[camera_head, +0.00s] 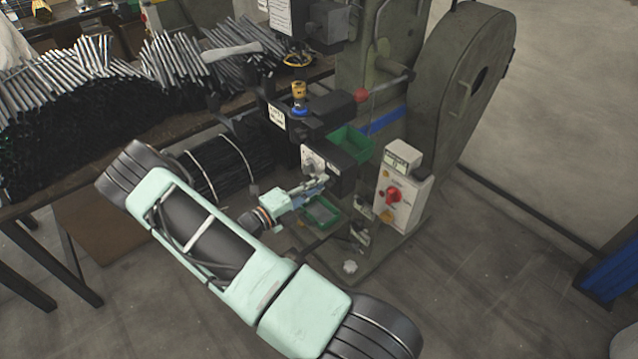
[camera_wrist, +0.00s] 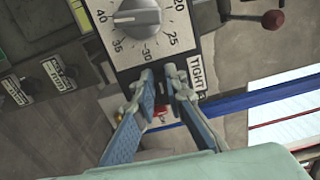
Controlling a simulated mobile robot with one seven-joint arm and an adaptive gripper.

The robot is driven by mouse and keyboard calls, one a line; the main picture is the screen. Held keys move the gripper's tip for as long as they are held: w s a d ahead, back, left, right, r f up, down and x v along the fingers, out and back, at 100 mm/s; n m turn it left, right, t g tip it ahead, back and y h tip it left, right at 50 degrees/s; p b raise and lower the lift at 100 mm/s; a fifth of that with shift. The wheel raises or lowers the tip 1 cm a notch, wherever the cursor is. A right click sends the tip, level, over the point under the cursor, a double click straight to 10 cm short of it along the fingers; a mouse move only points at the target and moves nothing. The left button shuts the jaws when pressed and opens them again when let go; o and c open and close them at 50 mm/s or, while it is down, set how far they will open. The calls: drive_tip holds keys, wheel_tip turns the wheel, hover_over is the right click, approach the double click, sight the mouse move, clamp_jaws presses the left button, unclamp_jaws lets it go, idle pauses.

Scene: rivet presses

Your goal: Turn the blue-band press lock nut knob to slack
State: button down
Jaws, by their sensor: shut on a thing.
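The press (camera_head: 375,60) has a blue band (camera_head: 388,121) low on its frame, which also shows as a blue strip in the wrist view (camera_wrist: 255,103). A grey panel (camera_wrist: 190,30) on the press carries a large pointer dial (camera_wrist: 137,17) with numbers around it, and a TIGHT label (camera_wrist: 196,73) below at right. My gripper (camera_wrist: 160,76) is at the panel's lower edge, left of the label, its two fingers closed on the small dark lock nut knob (camera_wrist: 160,83). The fingers hide most of the knob, so its angle cannot be told. In the head view my gripper (camera_head: 318,187) reaches the press from the left.
A white control box (camera_head: 402,190) with a red knob stands right of my gripper. A green bin (camera_head: 350,143) and a lower green tray (camera_head: 322,210) are close by. A red-ball lever (camera_wrist: 272,20) sticks out above right. A bench (camera_head: 150,137) with metal rods is at left.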

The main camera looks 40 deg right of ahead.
drive_tip(key=c, duration=2)
unclamp_jaws()
drive_tip(key=shift+o, duration=0.2)
drive_tip(key=s+a, duration=0.1)
drive_tip(key=a, duration=1.1)
